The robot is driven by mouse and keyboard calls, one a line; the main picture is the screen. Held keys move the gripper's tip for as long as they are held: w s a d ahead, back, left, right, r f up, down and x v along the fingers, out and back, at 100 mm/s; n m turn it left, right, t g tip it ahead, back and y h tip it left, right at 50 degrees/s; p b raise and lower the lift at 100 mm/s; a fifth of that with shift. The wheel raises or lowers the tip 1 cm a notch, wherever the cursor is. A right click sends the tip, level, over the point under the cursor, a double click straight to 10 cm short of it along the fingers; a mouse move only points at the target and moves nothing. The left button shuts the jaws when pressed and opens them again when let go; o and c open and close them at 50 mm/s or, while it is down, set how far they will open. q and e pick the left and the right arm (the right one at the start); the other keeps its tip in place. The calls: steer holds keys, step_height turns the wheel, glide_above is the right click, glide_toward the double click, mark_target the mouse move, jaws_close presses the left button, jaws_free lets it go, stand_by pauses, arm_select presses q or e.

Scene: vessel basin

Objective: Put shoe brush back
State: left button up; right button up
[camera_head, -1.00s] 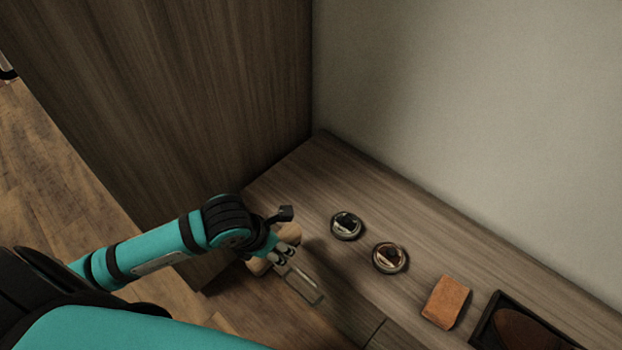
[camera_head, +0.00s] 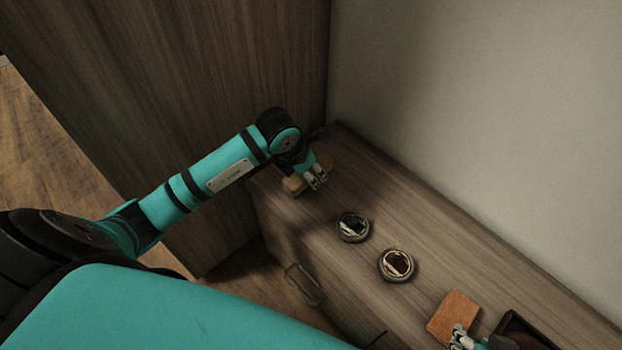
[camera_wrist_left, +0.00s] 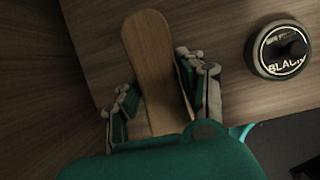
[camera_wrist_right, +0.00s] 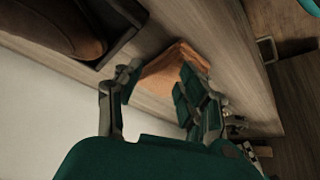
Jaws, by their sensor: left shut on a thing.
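The shoe brush (camera_head: 294,185), with a light wooden back, is at the far left end of the wooden cabinet top, near the tall wood panel. My left gripper (camera_head: 316,182) is shut on it. In the left wrist view the long wooden back (camera_wrist_left: 150,60) lies between the fingers; its bristles are hidden. I cannot tell whether the brush touches the top. My right gripper (camera_head: 462,338) is at the lower right by an orange-brown block (camera_head: 455,312). In the right wrist view its fingers are apart, with the block (camera_wrist_right: 172,68) beyond and between them.
Two round polish tins, one darker (camera_head: 353,227) and one brownish (camera_head: 397,265), stand on the cabinet top (camera_head: 440,240). The left wrist view shows "BLACK" on one tin (camera_wrist_left: 279,50). A dark tray (camera_head: 517,322) with a brown shoe (camera_wrist_right: 55,28) is at the right. A handle (camera_head: 303,285) projects from the front.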

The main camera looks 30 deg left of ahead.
arm_select(q)
steer(key=shift+w, duration=0.45)
arm_select(e)
steer(key=shift+w+a+r, duration=0.1)
steer(key=shift+w+a, duration=0.05)
steer(key=shift+w, duration=0.2)
arm_select(q)
steer(key=shift+w+f, duration=0.1)
steer(key=shift+f, duration=0.05)
arm_select(e)
steer(key=shift+w+t, duration=0.25)
steer(key=shift+t, duration=0.15)
arm_select(q)
step_height(320, 180, down, 3)
steer(key=shift+f+b, duration=0.1)
steer(key=shift+b, duration=0.5)
arm_select(e)
steer(key=w, duration=0.1)
steer(key=w+a+r+t, duration=0.1)
steer(key=w+r+t, duration=0.1)
steer(key=w, duration=0.1)
steer(key=shift+w+a+r+y, duration=0.1)
steer(key=shift+a+r+y, duration=0.2)
steer(key=shift+y, duration=0.1)
arm_select(q)
steer(key=shift+a, duration=0.1)
arm_select(e)
steer(key=shift+w+r+t, duration=0.1)
steer(key=shift+t, duration=0.2)
